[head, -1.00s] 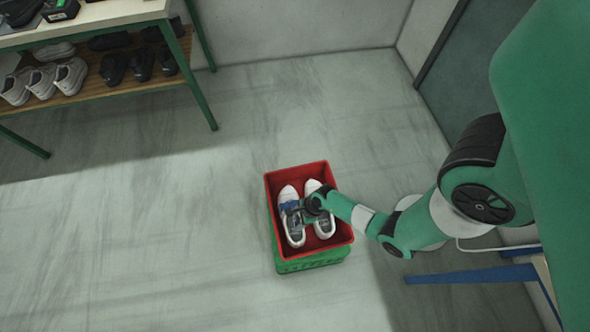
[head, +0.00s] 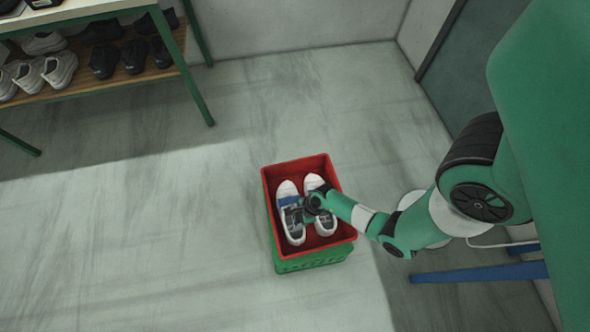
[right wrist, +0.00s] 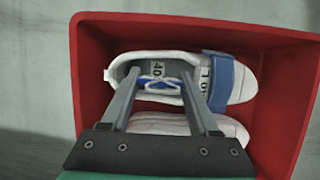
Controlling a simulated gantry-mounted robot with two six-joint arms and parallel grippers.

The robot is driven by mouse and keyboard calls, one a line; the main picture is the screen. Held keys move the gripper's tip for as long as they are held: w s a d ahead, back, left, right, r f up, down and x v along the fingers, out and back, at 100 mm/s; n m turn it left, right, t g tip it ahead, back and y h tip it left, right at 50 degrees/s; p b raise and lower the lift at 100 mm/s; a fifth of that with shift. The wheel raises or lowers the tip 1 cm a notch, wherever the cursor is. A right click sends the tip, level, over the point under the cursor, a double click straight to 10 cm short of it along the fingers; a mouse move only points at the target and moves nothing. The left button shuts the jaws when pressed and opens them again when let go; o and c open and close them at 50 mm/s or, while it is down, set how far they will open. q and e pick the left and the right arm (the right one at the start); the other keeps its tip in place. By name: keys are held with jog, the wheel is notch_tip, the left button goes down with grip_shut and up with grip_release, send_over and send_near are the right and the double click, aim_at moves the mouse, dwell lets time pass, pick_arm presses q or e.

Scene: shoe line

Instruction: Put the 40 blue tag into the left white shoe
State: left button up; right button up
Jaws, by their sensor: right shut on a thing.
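The left white shoe (head: 290,222) lies in the red crate, with a blue band across it; it is the upper shoe in the right wrist view (right wrist: 243,88). The other white shoe (head: 326,224) lies beside it and is partly hidden by my right gripper (head: 304,206). In the right wrist view, my right gripper (right wrist: 160,76) reaches down over the left shoe's opening. It is shut on the 40 blue tag (right wrist: 158,86), which shows between the fingertips near a white face marked 40. I cannot tell whether the tag touches the shoe. My left gripper is not in view.
The red crate (head: 267,190) sits on a green crate (head: 312,261) on the floor. A shelf rack (head: 130,78) with several shoes stands at the upper left. A blue bar (head: 480,274) is at the right. The floor left of the crates is clear.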

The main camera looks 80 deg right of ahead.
jog(key=shift+f+b, duration=1.1)
jog(key=shift+f, duration=0.7)
jog(key=o, duration=1.4)
jog(key=shift+r, duration=0.1)
jog(key=p+v, duration=0.8)
jog(key=v, duration=0.3)
jog(key=shift+s+r, duration=0.15)
jog(key=shift+r, duration=0.05)
